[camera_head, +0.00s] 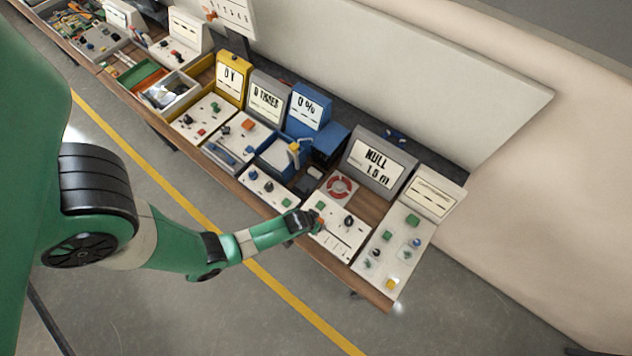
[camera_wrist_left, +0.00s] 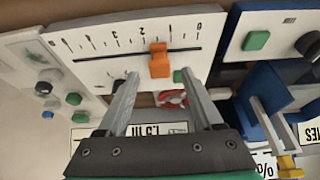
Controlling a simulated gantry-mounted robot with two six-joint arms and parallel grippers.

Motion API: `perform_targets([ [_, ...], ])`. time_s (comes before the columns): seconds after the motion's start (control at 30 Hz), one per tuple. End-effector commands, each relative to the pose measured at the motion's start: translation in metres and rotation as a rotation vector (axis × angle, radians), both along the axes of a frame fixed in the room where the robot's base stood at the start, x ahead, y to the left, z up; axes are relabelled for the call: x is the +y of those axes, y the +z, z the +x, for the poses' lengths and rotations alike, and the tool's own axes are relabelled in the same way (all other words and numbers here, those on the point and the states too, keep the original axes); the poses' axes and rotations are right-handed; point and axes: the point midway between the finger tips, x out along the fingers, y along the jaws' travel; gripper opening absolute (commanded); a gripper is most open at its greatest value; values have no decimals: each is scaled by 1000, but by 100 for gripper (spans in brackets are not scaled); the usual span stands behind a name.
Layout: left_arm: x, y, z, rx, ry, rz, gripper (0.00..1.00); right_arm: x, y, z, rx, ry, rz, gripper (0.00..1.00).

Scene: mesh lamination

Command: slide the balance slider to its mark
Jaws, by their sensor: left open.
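The balance slider is an orange knob (camera_wrist_left: 159,60) on a dark straight slot in a white panel (camera_wrist_left: 100,65). Printed ticks and numbers run along the slot, with 0 at the right end in the left wrist view. The knob sits nearer the 0 end; which tick it lines up with is unclear. My left gripper (camera_wrist_left: 158,77) is open, its two fingers pointing at the knob, one to each side and apart from it. In the head view my left gripper (camera_head: 307,222) is over the left part of the white panel (camera_head: 345,240). My right gripper is not in view.
A grey display (camera_head: 378,163) reading NULL stands behind the panel, near a red-and-white round part (camera_head: 339,186). Another button panel (camera_head: 400,245) lies to the right. Blue trays (camera_head: 282,155) and several instruments crowd the bench to the left.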

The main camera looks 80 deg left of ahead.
Motion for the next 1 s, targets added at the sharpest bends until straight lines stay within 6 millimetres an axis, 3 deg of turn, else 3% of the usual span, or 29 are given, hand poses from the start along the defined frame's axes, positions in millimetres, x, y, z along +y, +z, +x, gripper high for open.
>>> perform_targets([
  [0.03,1,-19,1,0,2,0,68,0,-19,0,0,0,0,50],
  [0.2,4,-37,3,1,4,0,68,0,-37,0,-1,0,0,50],
  [0.57,5,-38,4,0,4,0,68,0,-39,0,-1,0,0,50],
  [0.93,5,-38,4,0,4,0,4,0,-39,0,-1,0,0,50],
  [1.0,5,-38,4,0,4,0,0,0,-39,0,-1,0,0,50],
])
